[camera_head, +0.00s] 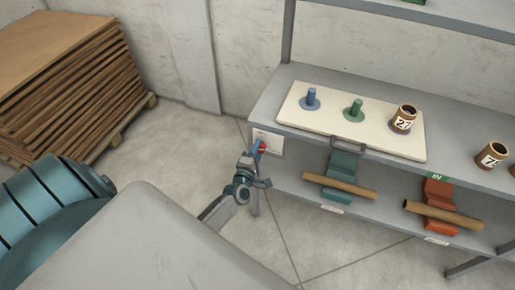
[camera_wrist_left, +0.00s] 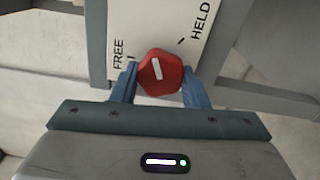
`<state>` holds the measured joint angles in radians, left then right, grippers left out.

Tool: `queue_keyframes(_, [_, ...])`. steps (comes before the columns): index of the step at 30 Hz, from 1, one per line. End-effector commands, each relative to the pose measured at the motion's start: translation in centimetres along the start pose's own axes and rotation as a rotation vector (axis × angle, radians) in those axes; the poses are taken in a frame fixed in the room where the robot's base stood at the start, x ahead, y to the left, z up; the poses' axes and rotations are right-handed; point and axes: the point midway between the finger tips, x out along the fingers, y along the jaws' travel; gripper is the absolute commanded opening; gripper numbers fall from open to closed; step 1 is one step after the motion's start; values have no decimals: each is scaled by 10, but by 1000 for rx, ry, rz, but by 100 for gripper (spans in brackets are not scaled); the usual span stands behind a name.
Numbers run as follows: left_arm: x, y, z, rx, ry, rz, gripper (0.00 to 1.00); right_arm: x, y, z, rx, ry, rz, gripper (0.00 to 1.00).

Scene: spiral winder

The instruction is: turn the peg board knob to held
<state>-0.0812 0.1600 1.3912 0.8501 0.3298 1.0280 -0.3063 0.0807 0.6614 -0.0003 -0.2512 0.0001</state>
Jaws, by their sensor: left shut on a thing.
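The red knob (camera_wrist_left: 160,72) sits on a white plate marked FREE on the left and HELD on the right in the left wrist view. Its white line points up and slightly left, between the two marks. My left gripper (camera_wrist_left: 160,85) is shut on the knob, one blue finger on each side. In the head view, my left gripper (camera_head: 262,150) is at the white plate (camera_head: 269,142) on the shelf's left end, with a bit of red showing. The peg board (camera_head: 330,128) lies on the shelf top with a blue peg, a green peg and a tube marked 27. My right gripper is out of view.
Below the board, a teal cradle (camera_head: 342,163) and an orange cradle (camera_head: 440,190) each hold a brown tube. A tube marked 7 (camera_head: 491,155) stands at the right. Stacked brown sheets (camera_head: 70,85) lie at the back left. The floor left of the shelf is clear.

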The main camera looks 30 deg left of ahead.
Motion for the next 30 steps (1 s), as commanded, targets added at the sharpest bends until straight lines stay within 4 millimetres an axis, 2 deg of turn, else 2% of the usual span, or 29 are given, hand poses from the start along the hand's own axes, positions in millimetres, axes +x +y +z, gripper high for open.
queue_keyframes(11, [-1,2,1,355,0,-4,18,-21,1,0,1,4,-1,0])
queue_keyframes(18, [0,2,1,578,0,-3,18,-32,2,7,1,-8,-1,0])
queue_keyframes(30, [-1,1,1,863,-2,-4,18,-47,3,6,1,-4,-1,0])
